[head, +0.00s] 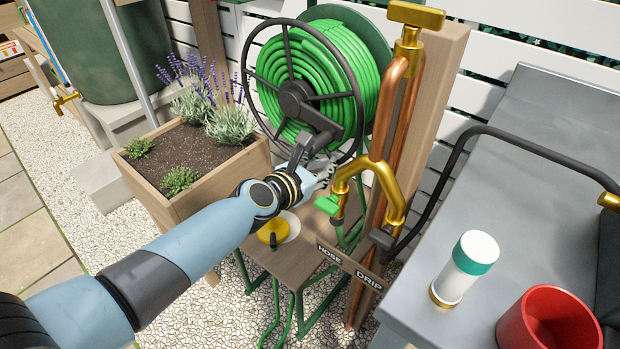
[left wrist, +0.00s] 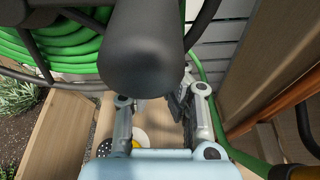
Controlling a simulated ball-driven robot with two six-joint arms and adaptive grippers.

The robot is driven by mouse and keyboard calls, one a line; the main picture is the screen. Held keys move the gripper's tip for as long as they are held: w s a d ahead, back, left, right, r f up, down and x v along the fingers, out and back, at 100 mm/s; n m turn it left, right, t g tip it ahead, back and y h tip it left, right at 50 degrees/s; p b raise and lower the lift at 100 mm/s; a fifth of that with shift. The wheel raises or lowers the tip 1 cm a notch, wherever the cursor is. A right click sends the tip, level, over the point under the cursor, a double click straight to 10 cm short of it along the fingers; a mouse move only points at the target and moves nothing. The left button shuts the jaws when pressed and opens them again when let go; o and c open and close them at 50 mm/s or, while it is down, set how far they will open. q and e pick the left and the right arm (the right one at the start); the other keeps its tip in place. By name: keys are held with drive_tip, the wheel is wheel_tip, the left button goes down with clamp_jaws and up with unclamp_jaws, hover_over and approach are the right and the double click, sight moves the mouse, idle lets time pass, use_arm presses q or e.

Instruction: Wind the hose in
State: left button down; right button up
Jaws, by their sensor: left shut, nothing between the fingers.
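The hose reel carries many turns of green hose (head: 345,60) behind a black spoked wheel (head: 249,75) with a dark hub and crank. The dark crank handle (left wrist: 145,40) looms large in the left wrist view, just above my left gripper. My left gripper (head: 327,167) is shut and empty, right by the crank at the wheel's lower edge. In the left wrist view the handle hides part of the fingers, and I cannot tell whether they touch it. Loose green hose (head: 291,322) hangs below the small wooden table (head: 290,262). My right gripper is not in view.
A wooden planter (head: 190,185) stands left. A grey bench at right holds a white-and-teal container (head: 465,268) and red pot (head: 548,325).

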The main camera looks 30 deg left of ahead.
sight(337, 147)
use_arm(q)
drive_tip(key=r+p, duration=0.1)
drive_tip(key=r, duration=0.1)
drive_tip(key=r+p, duration=0.1)
drive_tip(key=r, duration=0.1)
drive_tip(key=shift+s+d+p, duration=0.2)
drive_tip(key=shift+d+p, duration=0.05)
drive_tip(key=shift+p, duration=0.05)
drive_tip(key=shift+d+r+n+p, duration=0.15)
drive_tip(key=shift+r+n+p, duration=0.15)
drive_tip(key=shift+r, duration=0.05)
drive_tip(key=shift+r, duration=0.15)
